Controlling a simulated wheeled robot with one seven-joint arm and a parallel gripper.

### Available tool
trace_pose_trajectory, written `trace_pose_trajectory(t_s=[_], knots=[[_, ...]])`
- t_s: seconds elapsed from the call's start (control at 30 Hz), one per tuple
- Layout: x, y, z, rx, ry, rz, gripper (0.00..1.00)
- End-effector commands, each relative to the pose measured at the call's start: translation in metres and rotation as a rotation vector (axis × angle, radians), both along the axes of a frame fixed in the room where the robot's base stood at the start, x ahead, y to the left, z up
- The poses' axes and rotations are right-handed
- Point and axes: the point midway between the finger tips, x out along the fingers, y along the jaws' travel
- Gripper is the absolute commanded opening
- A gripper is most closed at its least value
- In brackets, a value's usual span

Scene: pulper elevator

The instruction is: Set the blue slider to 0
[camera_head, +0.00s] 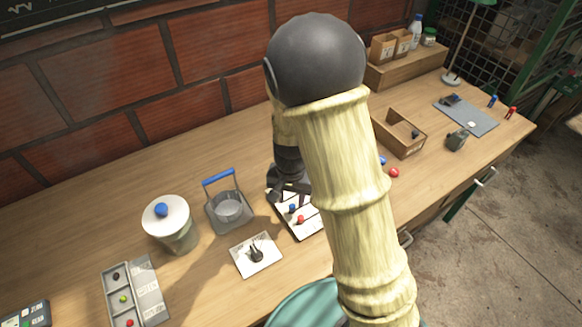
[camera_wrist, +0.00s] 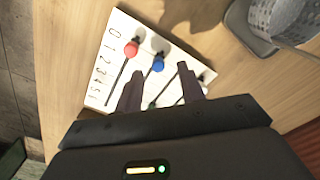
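The white slider board (camera_wrist: 101,72) lies on the table, with a scale from 0 at the top down its left edge in the wrist view. The blue slider knob (camera_wrist: 158,63) sits near the upper, 0 end of its slot; its exact mark is hard to read. The red knob (camera_wrist: 131,49) is to its left, also near the upper end. My gripper (camera_wrist: 160,75) is open, its two fingers apart over the board, with the blue knob just beyond the gap between the tips. In the head view, the blue knob (camera_head: 292,208) is beside my gripper (camera_head: 288,190); my arm hides part of the board.
A grey stand with a mesh cup (camera_head: 228,207) and blue handle is left of the board. A white card with a black switch (camera_head: 256,253) lies in front. A lidded jar (camera_head: 172,228) stands further left. A wooden box (camera_head: 400,133) is to the right.

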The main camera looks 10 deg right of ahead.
Motion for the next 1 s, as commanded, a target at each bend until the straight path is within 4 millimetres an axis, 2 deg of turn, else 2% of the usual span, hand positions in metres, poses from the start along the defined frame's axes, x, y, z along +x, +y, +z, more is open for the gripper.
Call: trace_pose_trajectory(t_s=[0.1, 0.6, 0.8, 1.0], knots=[[0.001, 0.001, 0.026, 0.002, -0.006, 0.002, 0.39], [0.001, 0.001, 0.124, 0.003, -0.004, 0.001, 0.39], [0.001, 0.0, 0.144, 0.002, -0.002, 0.002, 0.39], [0.0, 0.0, 0.146, 0.001, 0.0, 0.001, 0.39]])
